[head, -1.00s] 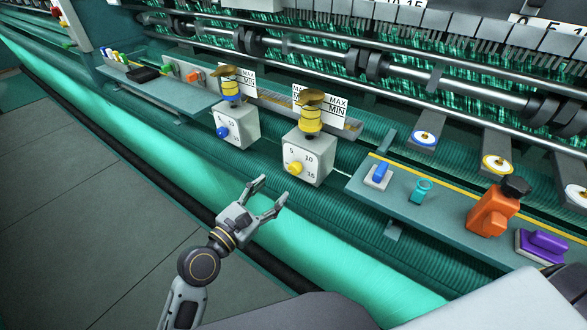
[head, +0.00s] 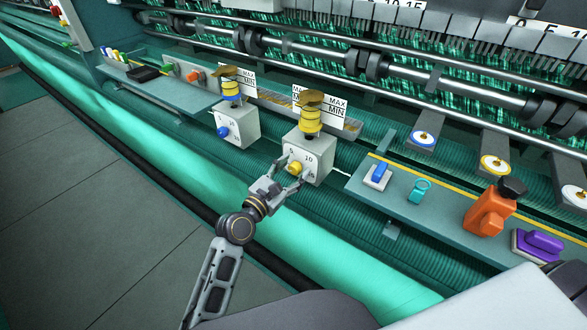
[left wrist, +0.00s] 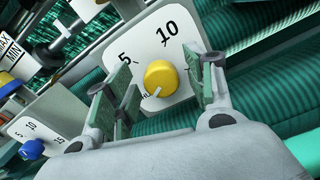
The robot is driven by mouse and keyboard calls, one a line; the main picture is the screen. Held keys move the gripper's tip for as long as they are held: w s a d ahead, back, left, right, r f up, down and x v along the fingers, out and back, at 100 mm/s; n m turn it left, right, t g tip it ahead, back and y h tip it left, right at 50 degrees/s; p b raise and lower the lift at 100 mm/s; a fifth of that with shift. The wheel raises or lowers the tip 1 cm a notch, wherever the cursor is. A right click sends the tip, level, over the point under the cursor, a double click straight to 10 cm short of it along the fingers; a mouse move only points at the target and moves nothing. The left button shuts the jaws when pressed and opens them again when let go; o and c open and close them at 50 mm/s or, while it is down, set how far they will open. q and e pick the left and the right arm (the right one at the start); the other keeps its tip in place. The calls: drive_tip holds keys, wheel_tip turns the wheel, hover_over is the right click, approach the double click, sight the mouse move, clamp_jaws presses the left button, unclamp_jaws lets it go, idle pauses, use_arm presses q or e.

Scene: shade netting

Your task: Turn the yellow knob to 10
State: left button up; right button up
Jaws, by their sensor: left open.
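The yellow knob (head: 295,168) sits on the front of a white box (head: 316,165) marked 5, 10 and 15. In the left wrist view the yellow knob (left wrist: 161,78) has a pale pointer mark toward its lower left, away from the 10 at the upper right. My left gripper (head: 290,172) is open, with one finger on each side of the knob. In the left wrist view its fingers (left wrist: 164,92) stand apart from the knob, with gaps on both sides. My right gripper is not in view.
A similar box with a blue knob (head: 222,132) stands to the left. A shelf (head: 447,218) at the right holds a blue switch (head: 380,173), a teal ring piece (head: 419,190), an orange tool (head: 490,208) and a purple-handled block (head: 541,243). Green netting runs below the boxes.

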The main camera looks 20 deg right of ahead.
use_arm(q)
drive_tip(key=shift+w+d, duration=0.2)
drive_tip(key=shift+d, duration=0.1)
drive_tip(key=shift+c, duration=0.4)
drive_tip(key=c, duration=0.9)
drive_tip(key=shift+c, duration=0.2)
